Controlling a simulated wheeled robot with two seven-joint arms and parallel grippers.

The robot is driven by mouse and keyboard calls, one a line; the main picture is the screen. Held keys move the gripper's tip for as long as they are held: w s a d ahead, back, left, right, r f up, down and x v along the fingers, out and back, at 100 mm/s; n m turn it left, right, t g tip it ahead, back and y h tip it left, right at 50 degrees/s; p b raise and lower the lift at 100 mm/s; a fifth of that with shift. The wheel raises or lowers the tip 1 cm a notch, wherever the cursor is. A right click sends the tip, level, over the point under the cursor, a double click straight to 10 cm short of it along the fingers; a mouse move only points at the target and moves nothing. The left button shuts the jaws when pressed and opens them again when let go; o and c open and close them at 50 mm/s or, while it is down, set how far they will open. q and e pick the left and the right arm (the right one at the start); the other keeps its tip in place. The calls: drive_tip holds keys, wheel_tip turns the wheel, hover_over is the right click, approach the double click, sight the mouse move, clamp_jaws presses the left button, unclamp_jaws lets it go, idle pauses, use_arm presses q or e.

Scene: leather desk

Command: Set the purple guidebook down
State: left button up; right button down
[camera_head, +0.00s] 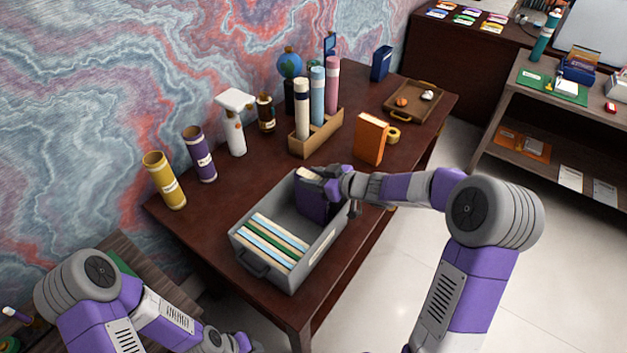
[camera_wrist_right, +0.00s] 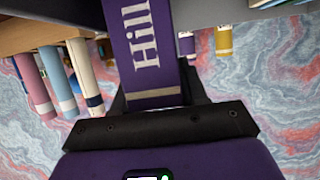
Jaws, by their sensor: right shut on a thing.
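The purple guidebook (camera_head: 311,203) is upright at the far end of the grey bin (camera_head: 321,249). Its lower part is inside the bin walls; I cannot tell whether it touches the bin floor. My right gripper (camera_head: 332,180) is shut on its upper part. In the right wrist view the purple spine (camera_wrist_right: 145,50) with white "Hill" lettering runs out from between the fingers (camera_wrist_right: 150,95). Several books (camera_head: 270,241) fill the near part of the bin. My left gripper (camera_head: 235,343) is low at the bottom edge, away from the bin; its fingers do not show clearly.
An orange book (camera_head: 370,139) stands on the desk right of a wooden holder (camera_head: 317,135) with several tubes. Yellow (camera_head: 164,180) and purple (camera_head: 199,154) cylinders stand left of the bin. A wooden tray (camera_head: 413,115) and blue box (camera_head: 381,63) are farther back.

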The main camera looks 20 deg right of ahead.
drive_tip(key=shift+r, duration=0.15)
drive_tip(key=c, duration=0.6)
unclamp_jaws()
drive_tip(key=shift+f, duration=0.25)
drive_tip(key=shift+r, duration=0.3)
drive_tip(key=p+v, duration=0.3)
drive_tip(key=v, duration=0.7)
drive_tip(key=shift+s+d+r, duration=0.2)
drive_tip(key=shift+s+d, duration=0.05)
drive_tip(key=shift+s+d+r+p, duration=0.15)
drive_tip(key=shift+s+d+p, duration=0.2)
drive_tip(key=shift+s, duration=0.15)
